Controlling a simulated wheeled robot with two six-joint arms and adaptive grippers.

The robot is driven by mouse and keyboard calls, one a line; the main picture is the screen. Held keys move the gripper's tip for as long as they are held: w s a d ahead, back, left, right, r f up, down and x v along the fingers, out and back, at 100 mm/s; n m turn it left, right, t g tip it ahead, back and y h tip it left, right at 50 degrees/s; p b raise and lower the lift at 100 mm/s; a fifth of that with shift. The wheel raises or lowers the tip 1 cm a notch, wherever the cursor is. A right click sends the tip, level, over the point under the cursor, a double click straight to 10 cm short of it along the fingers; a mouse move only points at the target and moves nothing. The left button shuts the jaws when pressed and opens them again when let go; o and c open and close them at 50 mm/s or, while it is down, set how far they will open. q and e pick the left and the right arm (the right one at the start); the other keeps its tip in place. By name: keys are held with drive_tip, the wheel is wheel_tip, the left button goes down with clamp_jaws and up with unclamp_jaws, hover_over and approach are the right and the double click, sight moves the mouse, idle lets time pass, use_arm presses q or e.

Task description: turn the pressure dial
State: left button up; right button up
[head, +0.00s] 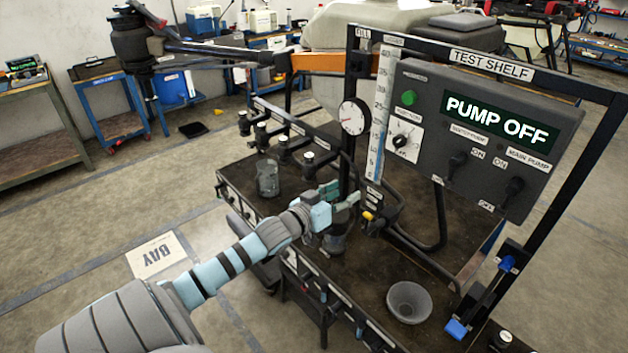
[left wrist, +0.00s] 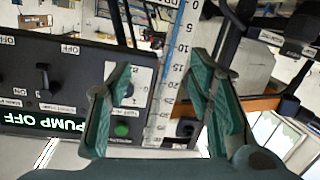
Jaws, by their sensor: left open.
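The pressure dial (head: 402,141) is a small black knob on a white plate on the grey control panel (head: 430,110). In the left wrist view, turned upside down, its white plate (left wrist: 138,88) shows partly behind a finger, so the knob is partly hidden. My left gripper (head: 342,196) is open and empty, in front of the test shelf, below and left of the dial and apart from it. Its two green fingers (left wrist: 163,70) are spread in the left wrist view, with the scale strip between them. My right gripper is not in view.
A green button (head: 409,97) sits above the dial. Two black switches (head: 458,163) are right of it, under a PUMP OFF display (head: 498,119). A round gauge (head: 352,117), the scale strip (head: 381,110) and a black post stand left of the dial. Hoses and cups occupy the bench top.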

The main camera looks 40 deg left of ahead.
use_arm(q)
drive_tip(key=s+a+f+g+y+b, duration=0.1)
drive_tip(key=s+f+g, duration=0.1)
drive_tip(key=f, duration=0.8)
drive_tip(key=s+a+f+g+y+b, duration=0.1)
drive_tip(key=s+f, duration=0.4)
drive_tip(key=f, duration=0.6)
drive_tip(key=shift+a+f+g, duration=0.15)
drive_tip(key=shift+f+g, duration=0.15)
drive_tip(key=shift+g, duration=0.3)
drive_tip(key=shift+s, duration=0.1)
drive_tip(key=s+f+m+g, duration=0.3)
drive_tip(key=s+f+g, duration=0.2)
drive_tip(key=s+f, duration=1.15)
drive_tip(key=s+d+f+g, duration=0.2)
drive_tip(key=s+d+f, duration=0.2)
drive_tip(key=s, duration=0.4)
drive_tip(key=s+d+f+g+h, duration=0.1)
drive_tip(key=s+d+f+g, duration=0.1)
drive_tip(key=s+d+f, duration=0.2)
drive_tip(key=s+d+f+g, duration=0.2)
drive_tip(key=s+d+f, duration=0.3)
drive_tip(key=s+d, duration=0.3)
drive_tip(key=s, duration=0.4)
